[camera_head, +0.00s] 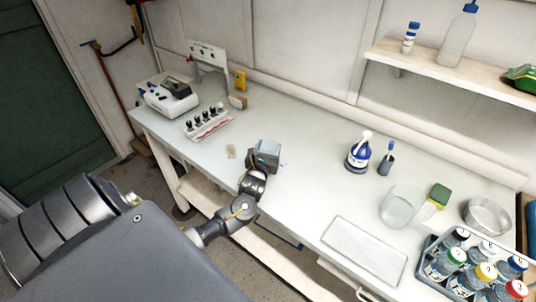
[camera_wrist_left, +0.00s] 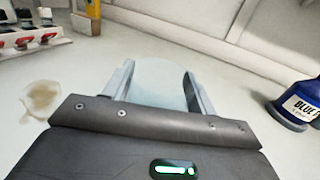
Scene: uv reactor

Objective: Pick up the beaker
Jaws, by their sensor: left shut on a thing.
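My left gripper (camera_head: 265,157) is over the white bench near its front edge. In the left wrist view, the fingers of my left gripper (camera_wrist_left: 158,74) stand on both sides of a pale, clear, round-edged beaker (camera_wrist_left: 156,90) and are shut on it. The gripper's body hides the near part of the beaker. In the head view the hand mostly covers it, and I cannot tell whether it touches the bench. My right gripper is not in view.
A blue bottle (camera_head: 358,154) and a dark cup (camera_head: 386,163) stand right of the hand. A larger clear glass vessel (camera_head: 400,206), a white tray (camera_head: 364,250) and a bottle crate (camera_head: 425,272) lie further right. A vial rack (camera_head: 208,124) and an instrument (camera_head: 171,97) stand left.

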